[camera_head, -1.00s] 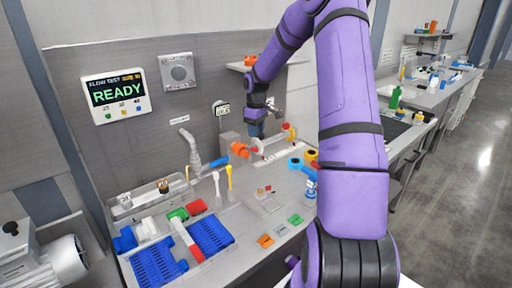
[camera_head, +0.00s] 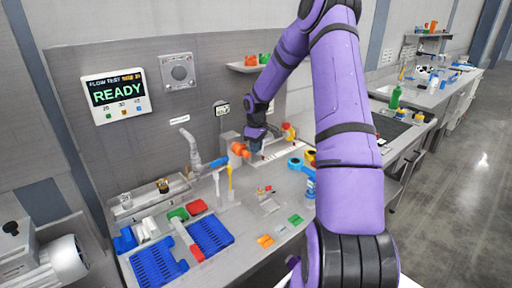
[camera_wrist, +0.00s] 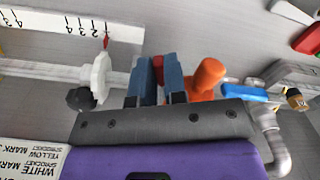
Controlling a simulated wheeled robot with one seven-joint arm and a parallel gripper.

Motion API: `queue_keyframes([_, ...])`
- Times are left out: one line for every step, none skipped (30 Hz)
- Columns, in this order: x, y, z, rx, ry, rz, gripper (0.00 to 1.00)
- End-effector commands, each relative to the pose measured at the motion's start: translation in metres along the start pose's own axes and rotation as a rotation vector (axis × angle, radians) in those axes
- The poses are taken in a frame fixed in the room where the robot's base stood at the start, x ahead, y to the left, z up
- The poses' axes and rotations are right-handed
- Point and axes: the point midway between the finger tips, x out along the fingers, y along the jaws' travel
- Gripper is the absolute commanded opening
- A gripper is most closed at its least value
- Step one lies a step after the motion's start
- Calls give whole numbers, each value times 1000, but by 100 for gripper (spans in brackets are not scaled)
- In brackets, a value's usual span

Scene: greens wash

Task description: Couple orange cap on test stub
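An orange fitting with a stubby arm (camera_head: 240,149) sits at the near end of the pipework on the bench. It also shows in the wrist view (camera_wrist: 207,78), just right of the fingers. I cannot tell whether it is the task's cap or a valve. My gripper (camera_head: 254,145) is low beside it; the wrist view shows two blue-grey fingers (camera_wrist: 159,78) with a narrow gap. Something red (camera_wrist: 158,66) shows in that gap; I cannot tell whether it is held or lies beyond. A white disc (camera_wrist: 100,76) stands left of the fingers. I cannot make out the test stub.
A blue handle (camera_wrist: 243,92) and grey pipe elbow (camera_wrist: 268,125) are close on the wrist view's right. Blue racks (camera_head: 158,264) fill the left front. A panel (camera_head: 116,96) reads READY.

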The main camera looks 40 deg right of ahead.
Motion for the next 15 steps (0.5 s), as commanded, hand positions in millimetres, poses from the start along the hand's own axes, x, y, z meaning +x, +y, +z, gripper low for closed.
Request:
queue_keyframes([0, 0, 0, 0, 0, 0, 0])
queue_keyframes([0, 0, 0, 0, 0, 0, 0])
queue_keyframes([0, 0, 0, 0, 0, 0, 0])
queue_keyframes([0, 0, 0, 0, 0, 0, 0])
queue_keyframes([0, 0, 0, 1, 0, 0, 0])
queue_keyframes([0, -1, 0, 8, 0, 0, 0])
queue_keyframes([0, -1, 0, 18, -1, 1, 0])
queue_keyframes([0, -2, -1, 32, -1, 1, 0])
queue_keyframes([0, -4, -1, 59, 0, 0, 0])
queue_keyframes([0, -5, -1, 82, -1, 1, 0])
queue_keyframes([0, -7, -2, 106, 0, 1, 0])
queue_keyframes([-1, -8, -2, 137, 0, 1, 0])
queue_keyframes([-1, -9, -2, 159, 0, 1, 0])
queue_keyframes([-1, -11, -2, 180, 0, 1, 0])
queue_keyframes([-1, -12, -2, 202, 0, 1, 0])
